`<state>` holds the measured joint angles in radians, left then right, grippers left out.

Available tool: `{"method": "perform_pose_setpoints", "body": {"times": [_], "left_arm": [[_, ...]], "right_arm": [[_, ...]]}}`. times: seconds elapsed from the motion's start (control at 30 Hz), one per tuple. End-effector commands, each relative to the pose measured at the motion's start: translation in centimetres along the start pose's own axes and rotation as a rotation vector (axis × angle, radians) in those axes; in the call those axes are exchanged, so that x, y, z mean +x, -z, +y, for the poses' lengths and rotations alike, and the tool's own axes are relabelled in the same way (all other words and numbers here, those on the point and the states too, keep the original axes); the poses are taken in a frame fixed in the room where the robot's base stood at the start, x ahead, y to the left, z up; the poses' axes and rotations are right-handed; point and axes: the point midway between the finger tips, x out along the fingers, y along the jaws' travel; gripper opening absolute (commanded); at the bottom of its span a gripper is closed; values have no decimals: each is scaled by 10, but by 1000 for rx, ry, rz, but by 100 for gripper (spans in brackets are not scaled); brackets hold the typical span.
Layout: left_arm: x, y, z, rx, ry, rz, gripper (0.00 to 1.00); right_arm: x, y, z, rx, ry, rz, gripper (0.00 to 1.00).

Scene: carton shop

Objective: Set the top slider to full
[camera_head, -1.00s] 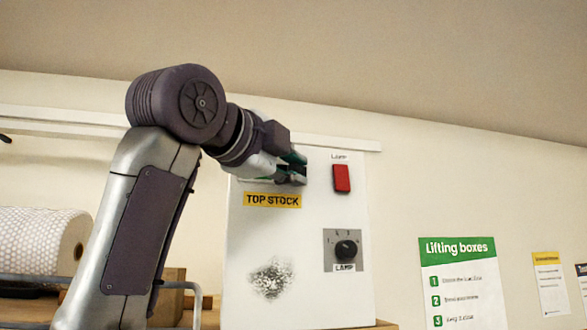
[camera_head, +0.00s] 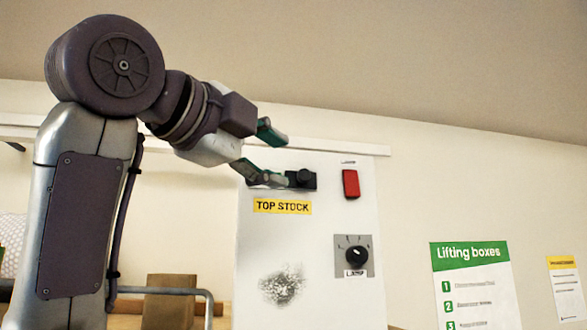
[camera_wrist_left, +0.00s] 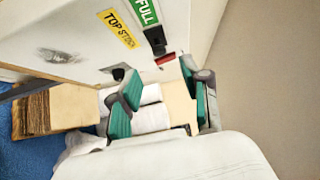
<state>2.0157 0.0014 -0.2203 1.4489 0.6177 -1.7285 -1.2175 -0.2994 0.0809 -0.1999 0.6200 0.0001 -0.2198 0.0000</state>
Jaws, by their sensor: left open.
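The top slider is a black knob (camera_head: 304,178) on a dark plate, at the upper part of a white panel (camera_head: 330,225), above the yellow TOP STOCK label (camera_head: 283,206). In the left wrist view the black slider (camera_wrist_left: 155,40) sits beside a green FULL label (camera_wrist_left: 146,12). That label is hidden in the head view. My left gripper (camera_head: 265,153) is open, its green fingers spread, just left of the knob in the head view. It appears empty and apart from the knob; part of the slider's left side is hidden behind a finger. My right gripper is not in view.
A red switch (camera_head: 351,184) is right of the slider, and a black lamp dial (camera_head: 355,254) is below it. A cardboard box (camera_head: 170,300) and a grey rail stand at lower left. Posters, including Lifting boxes (camera_head: 470,285), hang on the right wall.

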Motion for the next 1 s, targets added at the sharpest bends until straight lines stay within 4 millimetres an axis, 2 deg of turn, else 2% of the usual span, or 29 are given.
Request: {"method": "perform_pose_setpoints", "body": {"times": [0.1,0.3,1.0], "left_arm": [[-21,0,0,2,2,-1,47],[-39,0,0,1,-1,-1,47],[-41,0,1,1,-1,0,47]], "right_arm": [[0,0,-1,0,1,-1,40],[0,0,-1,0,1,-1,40],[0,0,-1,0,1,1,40]]}}
